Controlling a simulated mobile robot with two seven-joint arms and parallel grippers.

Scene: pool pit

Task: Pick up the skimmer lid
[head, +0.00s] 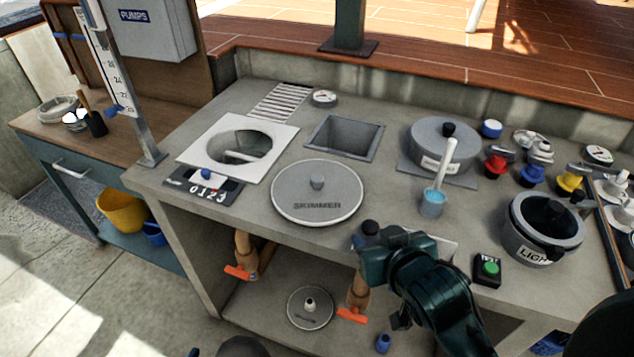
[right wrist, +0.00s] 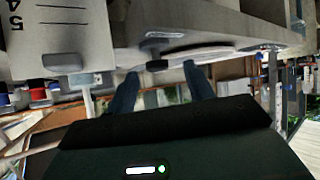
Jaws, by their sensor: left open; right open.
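The skimmer lid (head: 317,192) is a round pale grey disc marked SKIMMER, with a grey knob in its middle. It lies flat on the counter, in front of the white square plate with the round opening (head: 285,138). My right arm reaches in from the lower right of the head view, its bent teal link at the counter's front edge, right of the lid. Its gripper is hidden there. In the right wrist view my right gripper (right wrist: 160,76) has its two fingers apart, with nothing between them. Of my left gripper (head: 195,352), only a dark tip seems to show at the bottom edge, away from the lid.
A square recess (head: 345,136) and a grey round lid (head: 443,145) are behind. Another round lid (head: 310,307) lies on the shelf below.

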